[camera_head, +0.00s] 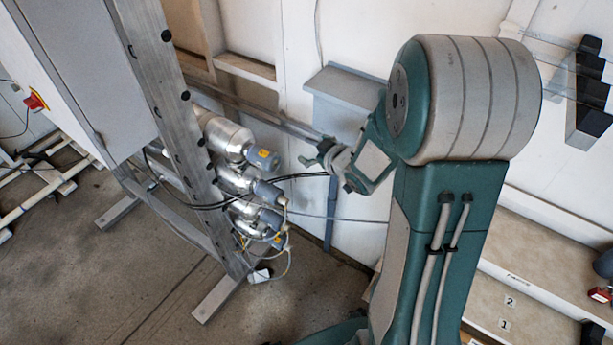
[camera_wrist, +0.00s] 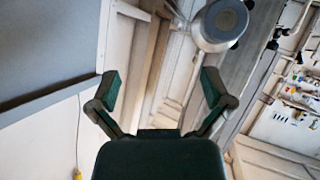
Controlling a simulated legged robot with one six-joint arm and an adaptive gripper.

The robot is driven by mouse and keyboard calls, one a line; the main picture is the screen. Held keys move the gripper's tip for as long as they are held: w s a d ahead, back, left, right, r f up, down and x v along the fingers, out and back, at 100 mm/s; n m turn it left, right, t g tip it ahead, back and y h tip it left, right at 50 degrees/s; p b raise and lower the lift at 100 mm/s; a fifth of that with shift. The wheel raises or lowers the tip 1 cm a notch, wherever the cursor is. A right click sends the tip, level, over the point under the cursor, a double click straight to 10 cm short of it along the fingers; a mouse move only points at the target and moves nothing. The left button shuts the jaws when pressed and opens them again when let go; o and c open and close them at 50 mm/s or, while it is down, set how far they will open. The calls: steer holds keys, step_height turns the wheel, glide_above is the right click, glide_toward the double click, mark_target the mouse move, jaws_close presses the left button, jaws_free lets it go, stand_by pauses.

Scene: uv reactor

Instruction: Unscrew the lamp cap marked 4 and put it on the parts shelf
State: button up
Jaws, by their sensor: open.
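Several silver lamp tubes stick out of an upright metal frame in the head view, stacked one above another. The top one ends in a grey cap with a yellow label (camera_head: 263,159); its number is too small to read. My gripper (camera_head: 318,153) is to the right of this cap, apart from it. In the wrist view my gripper (camera_wrist: 160,80) is open, with nothing between its fingers. A round grey cap on a silver tube (camera_wrist: 225,20) shows at the top, beyond the right finger. Which cap is marked 4 cannot be told. A tan ledge with number labels (camera_head: 485,298) is at lower right; it may be the parts shelf.
The slotted metal upright (camera_head: 168,110) stands left of the lamps. Loose cables (camera_head: 288,240) hang from the lower lamp ends. A grey wall box (camera_head: 345,88) is behind my gripper. A black stepped rack (camera_head: 588,95) hangs at right.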

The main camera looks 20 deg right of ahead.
mark_target(276, 164)
steer(key=s+a+f+t+y, duration=0.2)
steer(key=s+a+f+y, duration=0.15)
steer(key=f+y, duration=0.35)
steer(key=shift+n, duration=0.4)
steer(key=shift+f+x, duration=0.2)
steer(key=shift+x, duration=5.95)
steer(key=shift+d, duration=0.1)
steer(key=c, duration=1.2)
steer(key=n, duration=0.4)
steer(key=shift+n, duration=0.6)
